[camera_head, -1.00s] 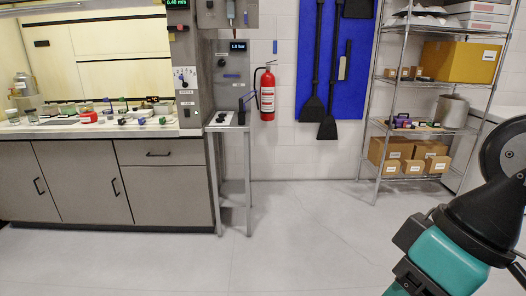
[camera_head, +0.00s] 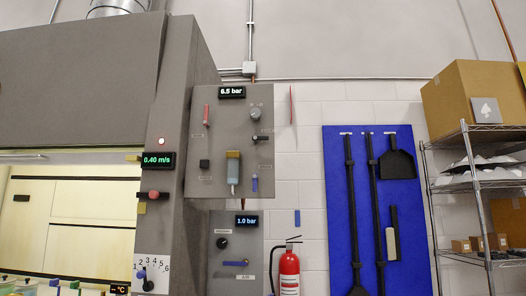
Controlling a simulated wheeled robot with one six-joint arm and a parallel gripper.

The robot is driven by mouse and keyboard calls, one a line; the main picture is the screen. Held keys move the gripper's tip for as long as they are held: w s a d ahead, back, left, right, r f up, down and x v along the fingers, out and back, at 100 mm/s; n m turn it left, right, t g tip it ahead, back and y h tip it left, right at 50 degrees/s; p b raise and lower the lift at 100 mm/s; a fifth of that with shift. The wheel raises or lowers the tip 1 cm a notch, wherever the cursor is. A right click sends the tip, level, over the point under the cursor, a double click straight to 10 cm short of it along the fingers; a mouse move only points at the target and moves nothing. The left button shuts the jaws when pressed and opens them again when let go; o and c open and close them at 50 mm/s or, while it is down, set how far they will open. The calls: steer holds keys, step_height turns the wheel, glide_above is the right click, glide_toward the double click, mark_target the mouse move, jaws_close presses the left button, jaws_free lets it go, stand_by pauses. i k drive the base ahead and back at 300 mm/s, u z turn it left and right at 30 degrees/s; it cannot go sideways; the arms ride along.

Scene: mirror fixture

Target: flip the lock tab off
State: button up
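A grey upper control panel (camera_head: 228,145) hangs on the side of the fume hood, with a display reading 6.5 bar (camera_head: 231,92). It carries a red lever (camera_head: 206,115), a round grey knob (camera_head: 255,114), a black-tipped handle (camera_head: 262,138), a dark square knob (camera_head: 204,163), a teal part with a yellowish top (camera_head: 232,168) and a small blue tab (camera_head: 255,183). The labels are too small to read, so I cannot tell which piece is the lock tab. My gripper is not in view.
The fume hood (camera_head: 85,60) fills the left, with a red knob (camera_head: 154,194) and a numbered dial (camera_head: 149,284) on its post. A fire extinguisher (camera_head: 289,270) and a blue tool board (camera_head: 335,200) are right of the panels. A wire shelf (camera_head: 480,190) stands far right.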

mark_target(255, 138)
steer(key=i, duration=0.35)
steer(key=u, duration=0.6)
steer(key=k, duration=0.65)
steer(key=u, duration=0.65)
steer(key=i, duration=1.65)
steer(key=z, duration=0.35)
